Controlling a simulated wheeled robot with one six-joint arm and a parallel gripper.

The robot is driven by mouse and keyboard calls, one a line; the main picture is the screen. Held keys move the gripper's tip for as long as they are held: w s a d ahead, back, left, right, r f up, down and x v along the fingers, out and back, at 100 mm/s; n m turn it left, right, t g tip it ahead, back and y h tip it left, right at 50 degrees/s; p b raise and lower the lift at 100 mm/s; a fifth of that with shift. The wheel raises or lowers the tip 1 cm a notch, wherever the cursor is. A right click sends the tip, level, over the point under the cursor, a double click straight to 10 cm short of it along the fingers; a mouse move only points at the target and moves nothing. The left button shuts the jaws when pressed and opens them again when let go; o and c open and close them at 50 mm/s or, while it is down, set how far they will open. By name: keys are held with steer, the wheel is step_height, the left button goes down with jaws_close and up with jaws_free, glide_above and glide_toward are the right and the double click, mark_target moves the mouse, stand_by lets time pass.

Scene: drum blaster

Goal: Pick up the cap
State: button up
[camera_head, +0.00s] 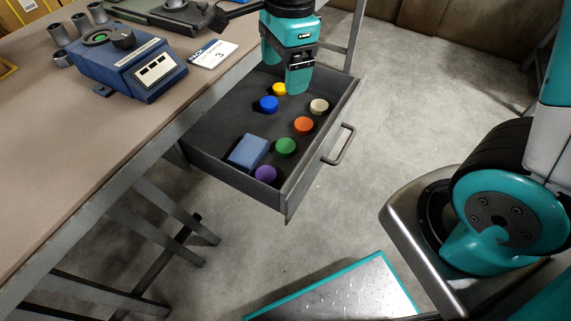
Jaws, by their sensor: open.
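Several round caps lie in the open drawer (223,168) below the table. They are a yellow cap (279,90), a blue cap (269,104), a cream cap (319,106), an orange cap (304,125), a green cap (285,147) and a purple cap (265,174). The task does not say which cap it means. My teal gripper (284,77) points down over the back of the drawer, open, with nothing seen between its fingers. The yellow cap shows just below it, partly covered by a finger. The gap between gripper and cap is hard to judge.
A blue-grey block (249,152) lies at the drawer's near end. The drawer's front has a handle (338,145). On the table (60,165) stand a blue device (125,65), grey cups (78,33) and a white label card (213,54). The concrete floor right of the drawer is clear.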

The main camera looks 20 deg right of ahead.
steer(key=w+d+f+m+b, duration=0.1)
steer(key=w+f+m+b, duration=0.2)
steer(key=f+m, duration=0.4)
steer(key=b, duration=0.3)
glide_above(283, 145)
steer(key=shift+n+h, duration=0.4)
step_height(283, 145, down, 11)
steer(key=shift+r, duration=0.1)
step_height(283, 145, down, 6)
steer(key=shift+f+b, duration=0.25)
steer(key=shift+b, duration=1)
steer(key=shift+r, duration=0.1)
steer(key=c, duration=1)
